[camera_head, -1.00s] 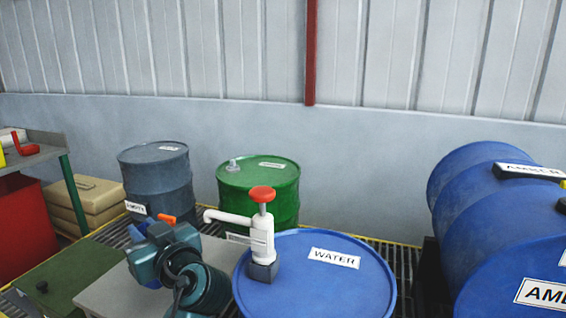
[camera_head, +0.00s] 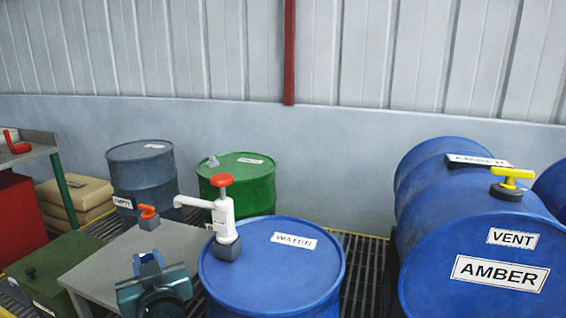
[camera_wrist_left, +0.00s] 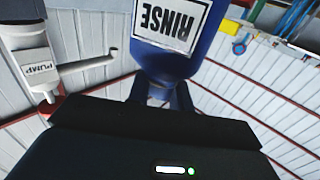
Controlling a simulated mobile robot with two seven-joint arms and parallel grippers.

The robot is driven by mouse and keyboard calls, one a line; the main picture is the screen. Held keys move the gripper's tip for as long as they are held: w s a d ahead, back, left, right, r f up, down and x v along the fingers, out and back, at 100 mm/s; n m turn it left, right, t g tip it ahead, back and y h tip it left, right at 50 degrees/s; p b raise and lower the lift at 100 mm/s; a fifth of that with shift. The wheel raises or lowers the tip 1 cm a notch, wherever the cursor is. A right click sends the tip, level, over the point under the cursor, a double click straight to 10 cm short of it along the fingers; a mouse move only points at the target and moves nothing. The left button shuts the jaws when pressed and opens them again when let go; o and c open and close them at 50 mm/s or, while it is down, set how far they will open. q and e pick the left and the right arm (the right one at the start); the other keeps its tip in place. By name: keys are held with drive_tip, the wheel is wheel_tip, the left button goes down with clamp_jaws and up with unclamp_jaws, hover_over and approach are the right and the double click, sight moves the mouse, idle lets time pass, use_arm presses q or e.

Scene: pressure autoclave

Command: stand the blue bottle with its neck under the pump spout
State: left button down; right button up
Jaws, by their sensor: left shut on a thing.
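The white pump (camera_head: 223,220) with a red knob stands on the blue WATER drum (camera_head: 270,270). Its spout (camera_head: 188,201) points left, over the grey table side. My left gripper (camera_head: 150,262) is low in the head view, in front of the grey table and nearer than the spout. In the left wrist view, its dark fingers (camera_wrist_left: 162,94) are shut on the blue bottle (camera_wrist_left: 172,58), which has a RINSE label and appears upside down in that picture. The pump (camera_wrist_left: 35,70) and spout (camera_wrist_left: 90,64) are there to the left, apart from the bottle. The bottle's neck is not visible. My right gripper is not in view.
A grey table (camera_head: 120,255) bears an orange-handled valve (camera_head: 148,216). A green box (camera_head: 50,270) is at left. A dark EMPTY drum (camera_head: 140,180) and a green drum (camera_head: 240,185) stand behind. A big blue AMBER drum (camera_head: 480,260) lies at right.

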use_arm(q)
drive_tip(key=s+d+f+m+t+h, duration=0.3)
drive_tip(key=s+d+f+m+h, duration=0.3)
drive_tip(key=s+h, duration=0.35)
wheel_tip(320, 180, up, 17)
drive_tip(key=s+p, duration=0.2)
drive_tip(key=p, duration=1.7)
drive_tip(key=shift+s+a, duration=0.3)
drive_tip(key=shift+s, duration=0.1)
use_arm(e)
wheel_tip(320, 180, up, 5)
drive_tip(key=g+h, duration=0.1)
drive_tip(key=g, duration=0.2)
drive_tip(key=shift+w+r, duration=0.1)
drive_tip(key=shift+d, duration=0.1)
use_arm(q)
drive_tip(key=shift+f, duration=0.1)
